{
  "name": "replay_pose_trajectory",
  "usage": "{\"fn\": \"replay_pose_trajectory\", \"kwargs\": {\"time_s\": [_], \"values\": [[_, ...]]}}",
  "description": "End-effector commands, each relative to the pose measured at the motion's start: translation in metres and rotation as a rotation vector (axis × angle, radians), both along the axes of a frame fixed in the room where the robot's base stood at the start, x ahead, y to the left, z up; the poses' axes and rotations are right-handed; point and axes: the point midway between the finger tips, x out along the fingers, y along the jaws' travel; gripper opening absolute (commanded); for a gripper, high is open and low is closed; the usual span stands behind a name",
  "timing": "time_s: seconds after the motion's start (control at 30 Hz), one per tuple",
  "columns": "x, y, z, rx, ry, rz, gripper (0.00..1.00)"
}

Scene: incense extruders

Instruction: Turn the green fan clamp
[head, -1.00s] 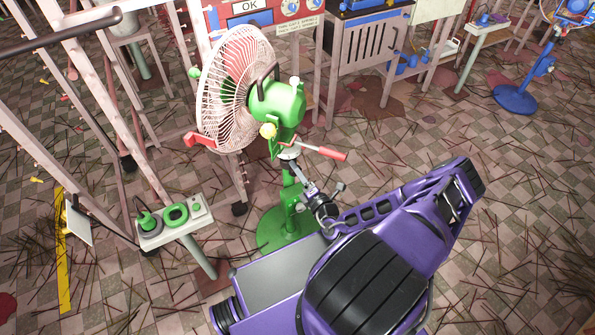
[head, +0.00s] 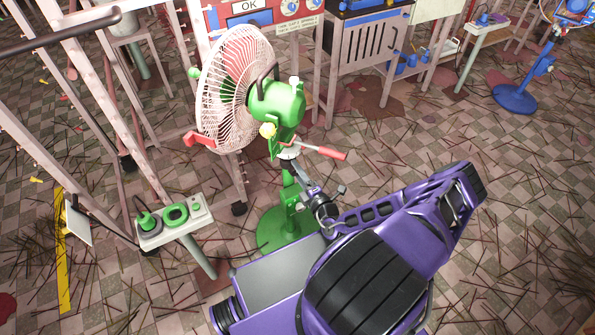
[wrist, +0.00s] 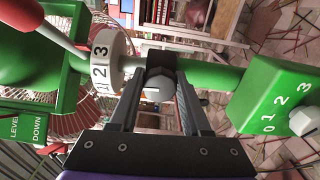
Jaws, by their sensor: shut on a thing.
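The green fan (head: 275,102) with its pale cage stands on a round green base (head: 270,232) in the head view. My gripper (head: 300,178) reaches the fan's post from the right, below the red-handled lever (head: 325,153). In the wrist view, my gripper's dark fingers (wrist: 158,88) are shut on the clamp's grey knob (wrist: 158,82), which sits on a dark collar around the green post (wrist: 212,76). A white ring (wrist: 105,65) with numbers is left of it. A green block (wrist: 275,95) marked 0 to 3, with its own pale knob (wrist: 303,121), is right.
A switch box (head: 175,222) on a stand is left of the fan base. Metal rails (head: 75,100) stand at the far left. A red panel (head: 270,18) is behind the fan. Thin sticks litter the tiled floor, which is open at right.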

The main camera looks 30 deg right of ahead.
Motion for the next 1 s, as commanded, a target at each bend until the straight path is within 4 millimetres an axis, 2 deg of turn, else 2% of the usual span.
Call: {"fn": "replay_pose_trajectory", "kwargs": {"time_s": [0.03, 0.07, 0.2, 0.23, 0.53, 0.67, 0.77, 1.0], "values": [[0.000, 0.001, 0.000, 0.000, 0.001, 0.001, 0.00], [0.000, 0.001, 0.000, 0.000, 0.001, 0.001, 0.49], [0.000, 0.001, 0.000, 0.000, 0.001, 0.001, 0.74], [0.000, 0.001, 0.000, 0.000, 0.001, 0.001, 0.78], [-0.001, 0.000, 0.000, -0.001, 0.000, 0.000, 0.78], [-0.012, -0.001, 0.000, -0.002, 0.001, -0.001, 0.78], [-0.030, -0.002, 0.001, 0.000, 0.003, -0.001, 0.78], [-0.089, -0.003, 0.001, 0.001, 0.003, -0.002, 0.78]]}}
